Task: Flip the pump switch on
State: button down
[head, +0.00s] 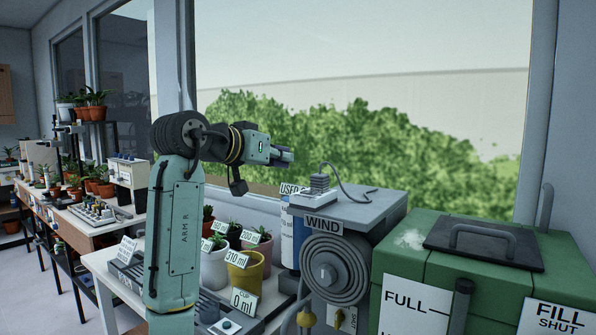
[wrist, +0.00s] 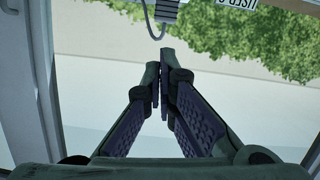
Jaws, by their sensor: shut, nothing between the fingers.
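My gripper (head: 286,157) is at the end of my raised arm in the head view, above and left of the grey cabinet (head: 368,207). In the wrist view its two fingers (wrist: 166,52) are together at the tips, with nothing between them. A white strip (head: 315,197) lies on the cabinet top with a grey ribbed block (head: 319,183) and a cord on it. The ribbed block also shows at the top of the wrist view (wrist: 168,8), apart from the fingertips. I cannot make out a part marked as the pump switch.
A hose reel (head: 335,270) under a WIND sign (head: 322,226) fronts the cabinet, with a yellow knob (head: 339,318) below. A green bin (head: 470,262) stands right. Potted plants (head: 245,272) stand left below my arm. Air by the window is clear.

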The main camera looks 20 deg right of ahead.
jog(key=p, duration=0.3)
send_over(309, 192)
jog(key=s+a, duration=0.1)
jog(key=shift+s+a+f, duration=0.1)
jog(key=shift+a+f, duration=0.1)
jog(key=shift+f, duration=0.6)
jog(key=shift+w+d+f+p, duration=0.4)
jog(key=shift+w+d+f, duration=0.05)
jog(key=shift+d+f, duration=0.05)
jog(key=f, duration=0.3)
jog(key=shift+s+p, duration=0.2)
jog(key=shift+p, duration=0.1)
jog(key=shift+s+f, duration=0.1)
jog(key=shift+f, duration=0.25)
